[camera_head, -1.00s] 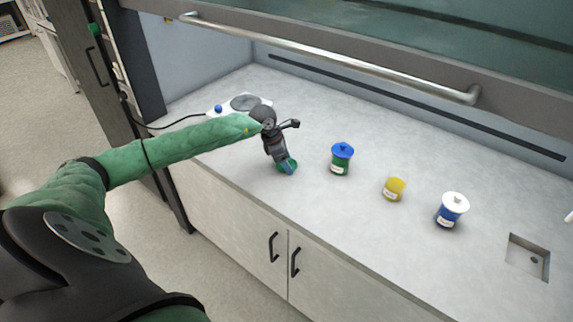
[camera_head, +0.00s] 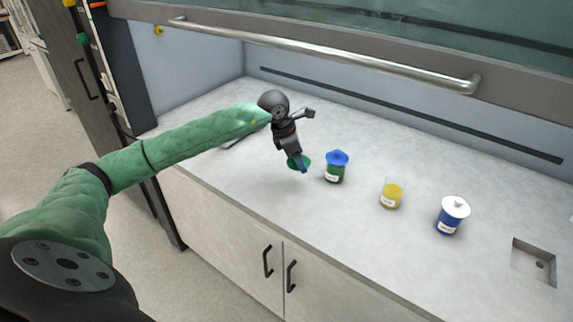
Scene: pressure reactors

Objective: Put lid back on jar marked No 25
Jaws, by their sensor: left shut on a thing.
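My left gripper (camera_head: 299,164) is shut on a green lid (camera_head: 305,160) and holds it to the left of the green jar. I cannot tell how high the lid is above the counter. The green jar (camera_head: 335,175) wears a blue lid (camera_head: 337,157). The yellow jar (camera_head: 391,198) stands in the middle of the row with no lid on it. The blue jar (camera_head: 449,222) at the right wears a white lid (camera_head: 455,206). Each jar has a white label, too small to read. My right gripper is not in view.
The jars stand apart on a pale counter (camera_head: 300,215) inside a fume hood. A metal sash bar (camera_head: 330,57) crosses above. A small sink (camera_head: 533,262) is at the right. The counter behind the jars is clear.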

